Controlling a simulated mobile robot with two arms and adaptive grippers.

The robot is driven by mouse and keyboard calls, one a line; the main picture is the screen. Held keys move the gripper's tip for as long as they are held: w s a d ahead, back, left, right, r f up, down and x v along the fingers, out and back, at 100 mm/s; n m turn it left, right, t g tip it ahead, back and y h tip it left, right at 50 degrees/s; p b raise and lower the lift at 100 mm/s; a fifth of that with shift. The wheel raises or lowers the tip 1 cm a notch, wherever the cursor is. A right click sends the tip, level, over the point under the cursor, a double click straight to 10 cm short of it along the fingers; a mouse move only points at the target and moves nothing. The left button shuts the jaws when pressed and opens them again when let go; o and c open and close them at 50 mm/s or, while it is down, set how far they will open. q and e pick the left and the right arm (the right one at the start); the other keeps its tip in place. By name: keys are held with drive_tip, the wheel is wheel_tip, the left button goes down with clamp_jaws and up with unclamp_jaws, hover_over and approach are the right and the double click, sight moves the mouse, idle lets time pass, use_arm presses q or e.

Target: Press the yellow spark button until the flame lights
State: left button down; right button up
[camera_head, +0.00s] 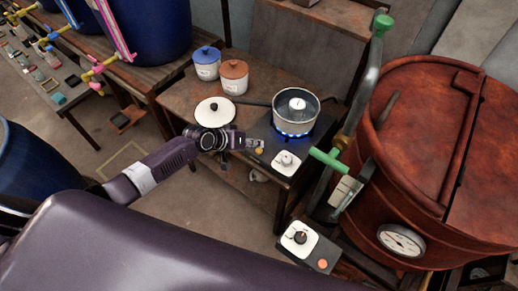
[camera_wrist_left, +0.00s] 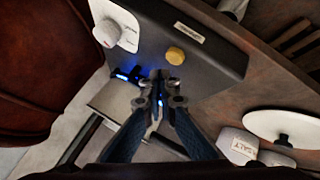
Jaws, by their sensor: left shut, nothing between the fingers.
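The yellow spark button (camera_head: 259,150) sits on the sloping front of the dark burner unit (camera_head: 268,160), left of a white dial knob (camera_head: 286,161). A blue flame (camera_head: 291,134) burns under the steel pot (camera_head: 297,110) on the burner. My left gripper (camera_head: 251,144) is shut and empty, its tips close to the button. In the left wrist view the whole button (camera_wrist_left: 176,56) shows just beyond the shut fingertips (camera_wrist_left: 159,76). There seems to be a small gap; I cannot tell its depth. My right gripper is not in view.
A white lid (camera_head: 214,112) and blue and orange-brown lidded jars (camera_head: 206,65) (camera_head: 234,78) stand on the wooden table left of the burner. A large red-brown vat (camera_head: 425,150) with a green-handled pipe (camera_head: 328,160) stands close on the right.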

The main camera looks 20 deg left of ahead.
sight(257, 151)
use_arm(q)
drive_tip(key=shift+r+p, duration=1.9)
drive_tip(key=shift+r, duration=0.45)
drive_tip(key=shift+f, duration=0.1)
